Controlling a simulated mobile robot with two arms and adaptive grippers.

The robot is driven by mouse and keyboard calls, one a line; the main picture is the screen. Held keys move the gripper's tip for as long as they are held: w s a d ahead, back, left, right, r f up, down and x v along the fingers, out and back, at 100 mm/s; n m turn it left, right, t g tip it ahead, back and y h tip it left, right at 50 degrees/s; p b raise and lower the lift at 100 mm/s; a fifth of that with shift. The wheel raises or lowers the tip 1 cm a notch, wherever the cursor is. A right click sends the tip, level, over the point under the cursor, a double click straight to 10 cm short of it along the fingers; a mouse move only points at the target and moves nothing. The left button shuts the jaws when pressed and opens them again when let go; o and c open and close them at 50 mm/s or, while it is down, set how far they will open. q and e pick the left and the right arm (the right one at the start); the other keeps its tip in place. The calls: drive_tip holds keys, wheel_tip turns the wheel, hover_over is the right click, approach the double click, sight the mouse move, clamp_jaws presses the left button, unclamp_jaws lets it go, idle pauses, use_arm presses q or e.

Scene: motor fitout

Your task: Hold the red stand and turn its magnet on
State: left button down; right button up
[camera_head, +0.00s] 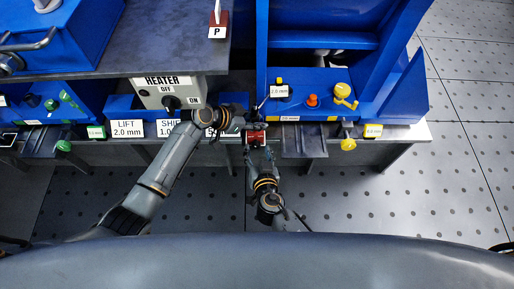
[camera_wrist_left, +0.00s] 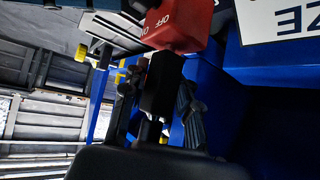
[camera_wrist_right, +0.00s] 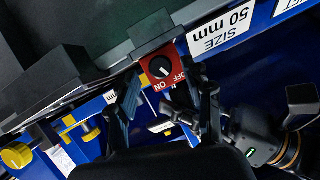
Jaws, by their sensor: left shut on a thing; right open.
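The red stand (camera_head: 256,138) sits at the front edge of the bench in the head view. In the right wrist view the red stand (camera_wrist_right: 152,78) shows a round black knob (camera_wrist_right: 161,68) with OFF and ON marks. I cannot tell surely which mark the knob points at. My left gripper (camera_head: 241,126) is shut on the stand from the left; the left wrist view shows the red block (camera_wrist_left: 180,25) at its fingertips, the grip itself partly hidden. My right gripper (camera_head: 258,153) is open, its fingers (camera_wrist_right: 163,98) apart in front of the knob face, not closed on it.
A heater box (camera_head: 150,90) with an OFF/ON knob stands left of the stand. A blue bin unit (camera_head: 320,85) with yellow and orange parts stands to the right. A "SIZE 50 mm" label (camera_wrist_right: 222,33) is beside the stand. The floor in front (camera_head: 390,190) is clear.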

use_arm(q)
drive_tip(key=shift+w+a, duration=0.1)
drive_tip(key=shift+a, duration=0.1)
use_arm(e)
drive_tip(key=shift+x, duration=0.9)
drive_tip(key=shift+c, duration=0.4)
clamp_jaws()
drive_tip(key=shift+a+n+h, duration=0.1)
drive_tip(key=shift+n+h, duration=1.1)
drive_tip(key=shift+n, duration=0.2)
drive_tip(key=shift+o, duration=0.4)
unclamp_jaws()
drive_tip(key=v, duration=1.2)
